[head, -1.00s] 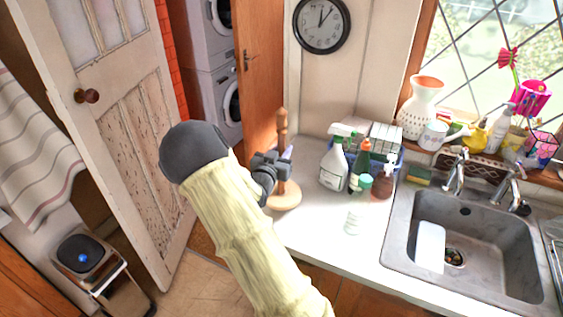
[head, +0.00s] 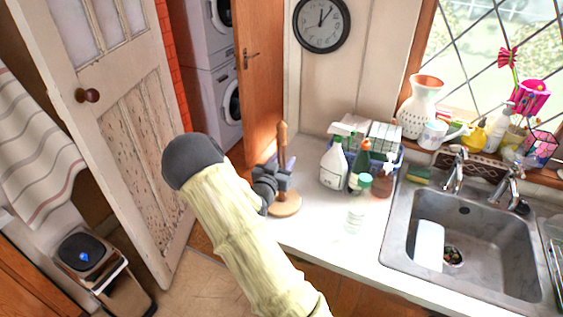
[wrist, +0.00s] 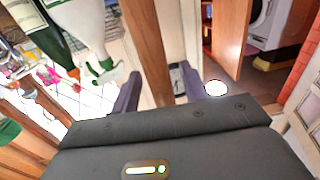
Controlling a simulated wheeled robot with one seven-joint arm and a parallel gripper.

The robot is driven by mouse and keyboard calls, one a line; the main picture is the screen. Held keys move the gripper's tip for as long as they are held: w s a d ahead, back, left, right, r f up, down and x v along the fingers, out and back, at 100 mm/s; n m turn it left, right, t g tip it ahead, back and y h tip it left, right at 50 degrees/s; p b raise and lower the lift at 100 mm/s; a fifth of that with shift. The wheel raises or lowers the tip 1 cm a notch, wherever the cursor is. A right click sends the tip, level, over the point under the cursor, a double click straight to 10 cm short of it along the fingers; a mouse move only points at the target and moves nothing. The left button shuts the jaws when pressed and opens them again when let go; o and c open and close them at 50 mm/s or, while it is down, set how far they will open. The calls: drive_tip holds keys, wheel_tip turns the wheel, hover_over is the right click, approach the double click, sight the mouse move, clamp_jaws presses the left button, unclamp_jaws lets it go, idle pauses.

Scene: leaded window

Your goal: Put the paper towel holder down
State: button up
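The wooden paper towel holder (head: 282,150) stands upright at the left end of the white counter, and its round base (head: 286,206) appears to rest on the surface near the edge. It carries no roll. My gripper (head: 278,164) is at the lower part of its post. In the wrist view, the post (wrist: 147,45) lies between the two spread fingers of my gripper (wrist: 158,82), with a visible gap on the right finger's side. The fingers look open around the post.
Spray and soap bottles (head: 333,165) and a clear green-capped bottle (head: 357,205) stand right of the holder. The sink (head: 470,240) is farther right. An orange-brown door (head: 258,80) is behind the holder. Bare counter (head: 315,222) lies in front of the bottles.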

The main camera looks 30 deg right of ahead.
drive_tip(key=shift+r, duration=0.1)
drive_tip(key=shift+r, duration=0.15)
drive_tip(key=b+v, duration=0.4)
drive_tip(key=v, duration=0.8)
drive_tip(key=shift+f, duration=0.2)
